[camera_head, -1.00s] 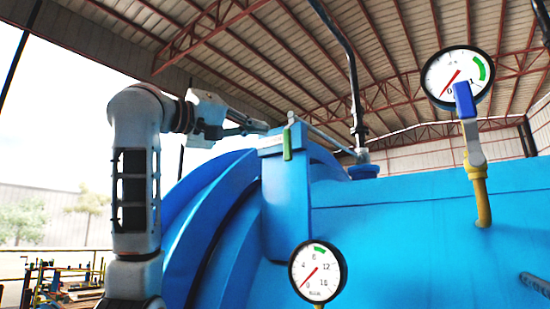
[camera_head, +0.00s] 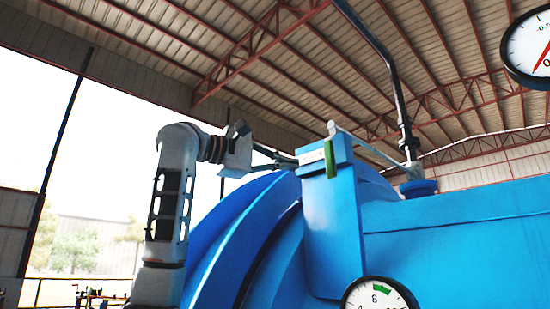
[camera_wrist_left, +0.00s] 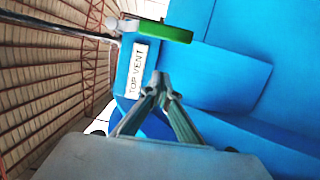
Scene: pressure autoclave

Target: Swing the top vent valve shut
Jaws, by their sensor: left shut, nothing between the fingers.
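The top vent valve's green handle (camera_head: 330,158) hangs down at the top of the blue housing, with a thin pale rod running right from its pivot. The left wrist view shows the green handle (camera_wrist_left: 165,31) beside a white "TOP VENT" label (camera_wrist_left: 138,69). My left gripper (camera_head: 296,161) is shut and empty, just left of the housing's top. In the left wrist view its fingertips (camera_wrist_left: 161,84) are together beside the label, apart from the handle in the picture. Whether the tips touch the housing is unclear. My right gripper is not in view.
The blue vessel (camera_head: 460,235) fills the lower right, with its curved flange (camera_head: 235,230) under my left arm. A vertical pipe (camera_head: 400,100) rises behind the valve. One gauge (camera_head: 380,297) is low in front and another (camera_head: 530,48) is at the right edge. Open air lies left.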

